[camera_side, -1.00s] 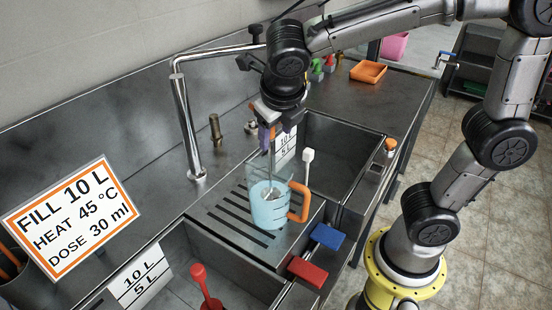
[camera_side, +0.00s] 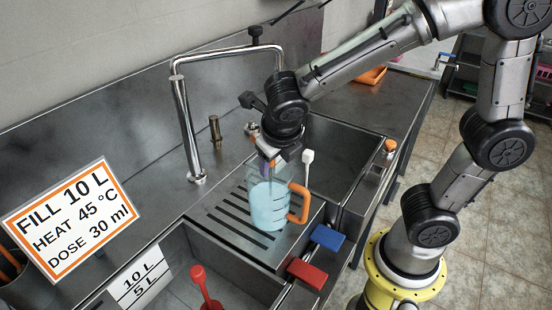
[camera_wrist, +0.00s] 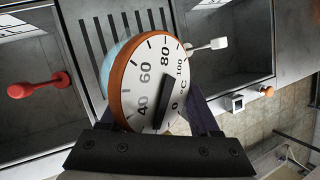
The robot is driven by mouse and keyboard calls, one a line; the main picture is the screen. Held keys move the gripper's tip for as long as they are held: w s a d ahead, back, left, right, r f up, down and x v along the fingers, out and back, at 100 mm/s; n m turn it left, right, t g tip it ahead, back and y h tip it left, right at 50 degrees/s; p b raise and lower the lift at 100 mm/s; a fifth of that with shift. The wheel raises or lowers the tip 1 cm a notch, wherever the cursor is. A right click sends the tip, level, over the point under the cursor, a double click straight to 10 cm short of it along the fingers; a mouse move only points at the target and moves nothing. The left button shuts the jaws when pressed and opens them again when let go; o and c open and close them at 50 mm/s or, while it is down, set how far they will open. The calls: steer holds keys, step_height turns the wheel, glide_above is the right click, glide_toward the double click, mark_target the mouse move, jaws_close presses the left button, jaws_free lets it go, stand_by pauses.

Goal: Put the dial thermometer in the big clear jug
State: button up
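The big clear jug (camera_side: 269,206) stands on the slotted drainboard, with blue contents and an orange handle (camera_side: 299,203). The dial thermometer (camera_wrist: 147,70) has an orange rim and a white face, and fills the middle of the wrist view. My gripper (camera_side: 265,165) is at the jug's mouth and is shut on the thermometer, with a dark finger on each side of the dial. The fingertips are largely hidden behind the dial in the wrist view. In the side view the dial is mostly hidden by my gripper, and the stem's lower end inside the jug is unclear.
The drainboard (camera_side: 228,225) lies between two sink basins. A tall tap (camera_side: 183,125) stands behind on the left. Blue (camera_side: 327,236) and red (camera_side: 307,273) pedals project in front.

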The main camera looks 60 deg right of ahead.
steer(key=o, duration=0.4)
steer(key=v, duration=1.1)
steer(key=s+d+f+m+y, duration=0.1)
steer(key=s+d+m, duration=0.1)
steer(key=m, duration=0.9)
steer(key=s+d+f+m+t+y, duration=0.1)
steer(key=s+m, duration=0.4)
steer(key=m, duration=0.6)
steer(key=s+d+f+m+t+y, duration=0.1)
steer(key=s+d+m, duration=0.3)
steer(key=m, duration=0.7)
steer(key=shift+d+f+y, duration=0.1)
steer(key=shift+f+y, duration=0.4)
steer(key=shift+f, duration=0.1)
